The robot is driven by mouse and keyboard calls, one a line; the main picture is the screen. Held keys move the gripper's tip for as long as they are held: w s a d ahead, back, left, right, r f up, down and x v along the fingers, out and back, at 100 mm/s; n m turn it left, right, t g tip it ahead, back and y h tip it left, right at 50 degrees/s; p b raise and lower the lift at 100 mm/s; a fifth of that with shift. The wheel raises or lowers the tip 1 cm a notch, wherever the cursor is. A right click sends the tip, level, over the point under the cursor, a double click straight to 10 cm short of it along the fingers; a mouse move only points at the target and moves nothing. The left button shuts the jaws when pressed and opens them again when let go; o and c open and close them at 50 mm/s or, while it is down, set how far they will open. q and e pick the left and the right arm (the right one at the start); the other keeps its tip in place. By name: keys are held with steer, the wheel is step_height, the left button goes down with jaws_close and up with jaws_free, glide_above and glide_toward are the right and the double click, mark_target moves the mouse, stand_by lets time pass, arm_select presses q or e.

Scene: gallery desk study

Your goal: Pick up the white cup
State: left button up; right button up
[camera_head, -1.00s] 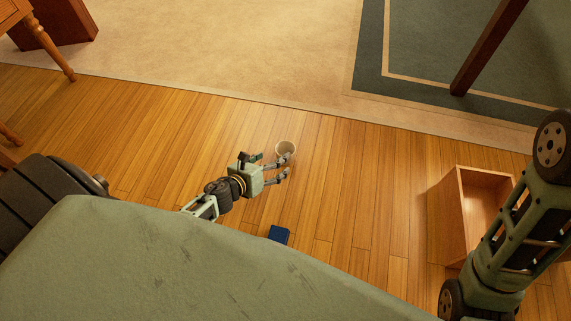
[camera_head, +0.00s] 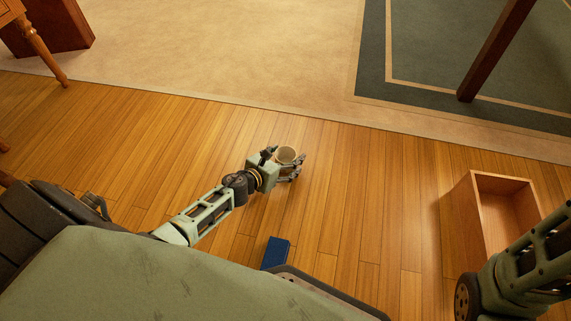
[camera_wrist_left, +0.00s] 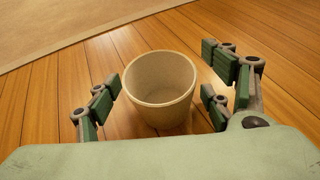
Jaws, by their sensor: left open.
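The white cup (camera_head: 287,153) stands upright and empty on the wooden floor. It also shows in the left wrist view (camera_wrist_left: 159,92), between the fingers of my left gripper. My left gripper (camera_head: 289,163) is open, with its green-padded fingers (camera_wrist_left: 165,95) on either side of the cup. In the wrist view gaps show between the pads and the cup wall. The palm hides no more than the floor just in front of the cup. My right gripper is not in view; part of my right arm shows at the lower right.
A blue box (camera_head: 276,252) lies on the floor nearer to me. An open wooden crate (camera_head: 463,217) stands at the right. A beige carpet (camera_head: 220,60) begins beyond the cup, and a dark wooden leg (camera_head: 493,55) stands on the green rug (camera_head: 430,45).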

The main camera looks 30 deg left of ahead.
arm_select(q)
steer(key=shift+c, duration=0.4)
steer(key=c, duration=1.1)
steer(key=shift+c, duration=0.3)
steer(key=shift+r, duration=0.15)
